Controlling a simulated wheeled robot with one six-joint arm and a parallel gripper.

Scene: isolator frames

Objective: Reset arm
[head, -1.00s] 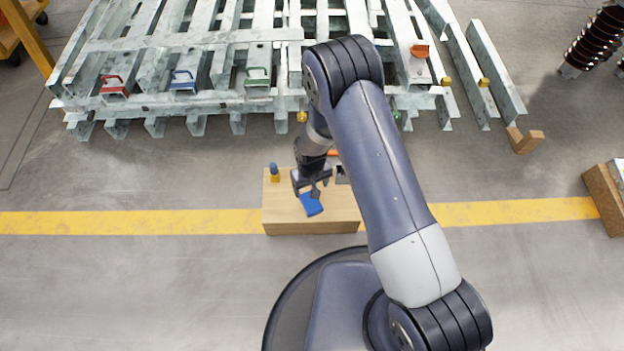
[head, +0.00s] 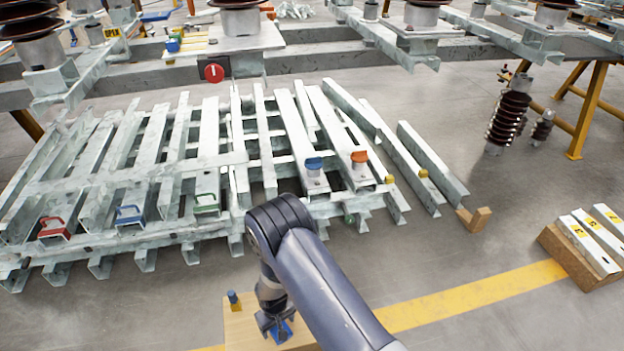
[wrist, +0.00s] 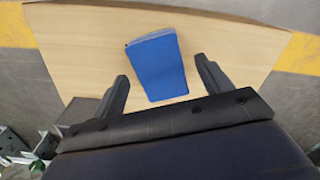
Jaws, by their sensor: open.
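My gripper (head: 277,325) is at the lower middle of the head view, over a light wooden box top. In the wrist view my gripper (wrist: 163,85) is open, its two fingers apart. A blue block (wrist: 158,65) lies on the wooden top (wrist: 85,50) between and beyond the fingertips; no finger visibly touches it. The blue block (head: 281,333) is partly hidden by the gripper in the head view. My arm reaches down from the lower right.
A stack of galvanized steel beams (head: 150,180) with red, blue and green handles fills the middle left. Insulators (head: 508,118) stand at the right. A wooden block with numbered plates (head: 580,255) lies at the right edge.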

